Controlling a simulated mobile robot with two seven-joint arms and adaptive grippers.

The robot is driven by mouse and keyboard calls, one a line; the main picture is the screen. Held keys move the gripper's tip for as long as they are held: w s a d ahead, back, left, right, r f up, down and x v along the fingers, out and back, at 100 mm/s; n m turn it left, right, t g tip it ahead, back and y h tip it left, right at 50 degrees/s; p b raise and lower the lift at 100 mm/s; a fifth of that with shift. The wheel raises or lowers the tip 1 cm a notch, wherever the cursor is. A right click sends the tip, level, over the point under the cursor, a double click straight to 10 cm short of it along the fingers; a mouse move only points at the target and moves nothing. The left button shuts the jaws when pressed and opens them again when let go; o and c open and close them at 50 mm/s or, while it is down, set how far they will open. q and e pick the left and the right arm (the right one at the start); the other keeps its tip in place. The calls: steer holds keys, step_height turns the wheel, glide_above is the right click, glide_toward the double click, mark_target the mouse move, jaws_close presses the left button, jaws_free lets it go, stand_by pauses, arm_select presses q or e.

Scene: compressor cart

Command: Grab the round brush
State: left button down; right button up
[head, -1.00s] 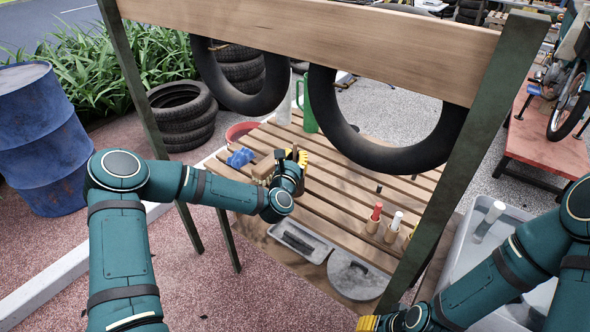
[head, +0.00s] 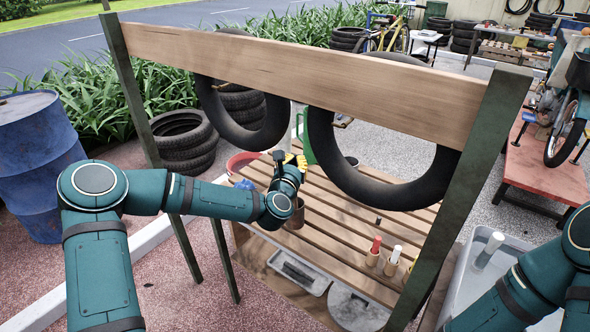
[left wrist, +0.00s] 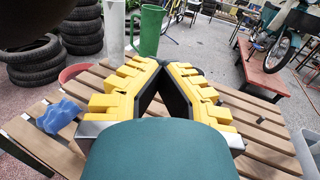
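I cannot make out the round brush for certain. On the slatted wooden table (head: 345,222), a brown cylinder (head: 295,216) stands just below my left gripper, partly covered by it. A red-topped piece (head: 375,246) and a white-topped piece (head: 394,256), both with wooden bases, stand near the table's front right. My left gripper (head: 290,160) is above the table's left part. My right gripper is out of view.
A blue lumpy object (left wrist: 60,115) lies left of the left gripper. A green cylinder (left wrist: 151,32) and a white one (left wrist: 113,32) stand beyond. Two hanging tyres (head: 385,185) and a wooden beam (head: 300,60) stand before the table. A grey bin (head: 468,275) is at right.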

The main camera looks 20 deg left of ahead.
arm_select(q)
steer(key=c, duration=1.7)
jaws_free()
steer(key=o, duration=1.4)
steer(key=shift+c, duration=0.2)
steer(key=shift+s, duration=0.1)
